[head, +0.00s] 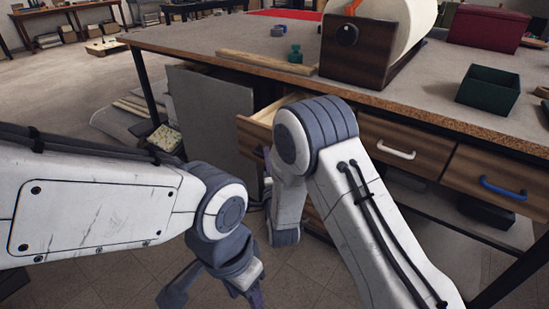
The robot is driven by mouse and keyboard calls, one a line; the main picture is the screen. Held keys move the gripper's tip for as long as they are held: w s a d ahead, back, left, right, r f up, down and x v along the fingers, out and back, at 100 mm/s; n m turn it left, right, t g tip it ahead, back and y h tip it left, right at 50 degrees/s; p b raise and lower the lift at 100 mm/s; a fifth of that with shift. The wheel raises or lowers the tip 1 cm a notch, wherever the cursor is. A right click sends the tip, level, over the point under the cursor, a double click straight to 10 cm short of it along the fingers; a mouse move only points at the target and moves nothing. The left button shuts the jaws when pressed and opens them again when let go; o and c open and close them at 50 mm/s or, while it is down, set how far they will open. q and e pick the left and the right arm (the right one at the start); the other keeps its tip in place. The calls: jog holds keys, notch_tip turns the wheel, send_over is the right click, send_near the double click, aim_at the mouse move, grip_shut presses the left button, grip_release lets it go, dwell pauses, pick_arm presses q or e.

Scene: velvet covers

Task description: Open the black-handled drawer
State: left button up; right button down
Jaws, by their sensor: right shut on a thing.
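A wooden drawer (254,132) under the workbench stands partly pulled out. Its left side and part of its inside show, but my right arm covers most of its front, and its handle is hidden. My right gripper (267,178) is at this drawer's front, mostly hidden behind my own arm, and is shut on the handle. My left gripper (212,287) hangs low at the bottom of the view, away from the drawers, with its fingers apart and nothing between them.
To the right are a closed drawer with a white handle (396,150) and one with a blue handle (503,188). A grey panel (212,112) stands left of the open drawer. On the workbench (412,108) are a wooden strip (266,63) and a green box (488,91).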

jog(key=shift+s+a, duration=0.45)
jog(key=shift+s, duration=0.15)
jog(key=shift+s+a, duration=0.4)
jog(key=shift+s, duration=0.2)
pick_arm(q)
jog(key=shift+s+d+f, duration=0.1)
jog(key=shift+s+f, duration=0.4)
jog(key=shift+s, duration=0.1)
pick_arm(e)
jog(key=c, duration=1.1)
grip_release()
jog(key=s, duration=0.3)
jog(key=s+d+f, duration=0.1)
jog(key=s, duration=0.6)
jog(key=shift+s+d+f, duration=0.15)
jog(key=shift+d+f, duration=0.05)
jog(key=shift+d, duration=0.1)
